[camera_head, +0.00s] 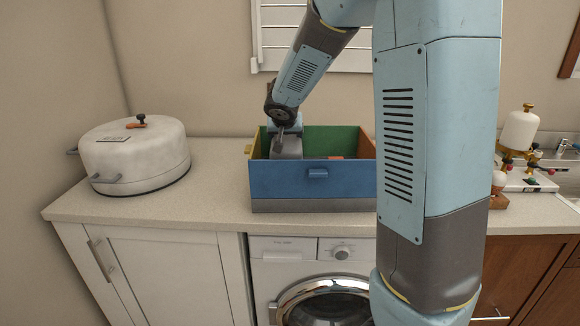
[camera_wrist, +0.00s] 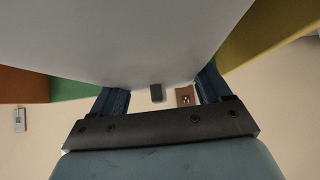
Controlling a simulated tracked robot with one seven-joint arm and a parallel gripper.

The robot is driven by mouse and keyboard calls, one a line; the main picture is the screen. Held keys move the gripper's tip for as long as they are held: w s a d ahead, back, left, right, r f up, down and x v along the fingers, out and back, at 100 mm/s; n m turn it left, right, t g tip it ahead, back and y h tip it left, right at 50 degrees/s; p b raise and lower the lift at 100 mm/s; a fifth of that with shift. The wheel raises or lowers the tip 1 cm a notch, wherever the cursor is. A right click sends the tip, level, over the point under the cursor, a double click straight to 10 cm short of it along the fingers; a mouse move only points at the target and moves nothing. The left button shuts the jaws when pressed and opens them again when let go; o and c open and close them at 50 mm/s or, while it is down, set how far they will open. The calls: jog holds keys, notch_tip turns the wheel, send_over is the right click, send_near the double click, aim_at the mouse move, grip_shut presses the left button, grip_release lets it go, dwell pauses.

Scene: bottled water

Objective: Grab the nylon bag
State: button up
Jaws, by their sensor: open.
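A pale grey object (camera_head: 290,147) stands in the left part of a box with coloured walls (camera_head: 285,182). In the wrist view the pale grey object (camera_wrist: 150,40) fills the top middle, very close to the camera. It may be the nylon bag, but its material is not clear. My gripper (camera_head: 287,130) is down inside the box at this object. In the wrist view my gripper (camera_wrist: 160,88) is open, with a finger on either side and the pale surface between and beyond them. Whether the fingers touch it is not clear. The object's lower part is hidden by the blue front wall.
A white lidded pot (camera_head: 135,160) stands on the counter (camera_head: 215,195) at left. My arm hides the counter's right middle.

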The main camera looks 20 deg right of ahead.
grip_shut()
dwell(0.8)
